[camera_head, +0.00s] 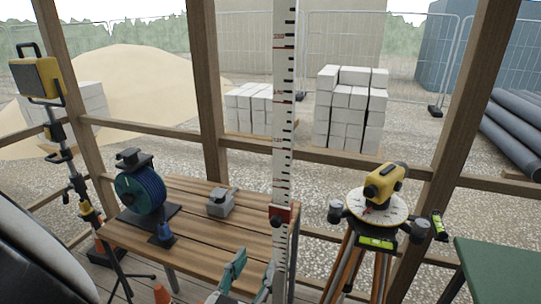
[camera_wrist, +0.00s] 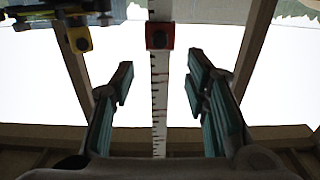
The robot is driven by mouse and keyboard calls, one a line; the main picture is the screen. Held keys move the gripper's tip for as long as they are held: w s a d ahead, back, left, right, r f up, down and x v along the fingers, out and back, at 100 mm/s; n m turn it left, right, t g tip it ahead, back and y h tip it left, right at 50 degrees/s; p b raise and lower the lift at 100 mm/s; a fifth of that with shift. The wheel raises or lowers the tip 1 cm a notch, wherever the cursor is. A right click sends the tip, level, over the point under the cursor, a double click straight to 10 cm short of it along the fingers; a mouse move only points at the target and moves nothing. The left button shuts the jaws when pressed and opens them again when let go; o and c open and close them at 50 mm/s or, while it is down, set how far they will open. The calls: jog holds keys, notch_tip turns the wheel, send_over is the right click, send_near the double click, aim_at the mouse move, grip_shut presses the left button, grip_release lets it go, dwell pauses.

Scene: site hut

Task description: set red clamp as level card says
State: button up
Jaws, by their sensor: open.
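The red clamp (camera_head: 283,216) sits on a tall white graduated staff (camera_head: 284,100), near table height. It also shows in the wrist view (camera_wrist: 160,36), with the staff running through it. My gripper (camera_head: 257,275) is low in the head view, close to the staff and below the clamp; its teal fingers are open. In the wrist view my gripper (camera_wrist: 160,80) has one finger on each side of the staff, apart from it, with the clamp beyond the tips. A yellow level (camera_head: 385,183) stands on a tripod at right, above a marked white disc (camera_head: 378,207). I cannot make out a readable level card.
A slatted wooden table (camera_head: 190,238) carries a blue reel (camera_head: 140,190), a grey box (camera_head: 222,202) and a small blue item (camera_head: 162,235). A yellow lamp on a stand (camera_head: 38,78) is at left. A green surface (camera_head: 500,270) is at lower right. Wooden posts and rails stand behind.

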aim_at(275, 225)
jog(key=x, duration=1.3)
jog(key=shift+f+b, duration=0.1)
jog(key=shift+b, duration=0.3)
grip_shut()
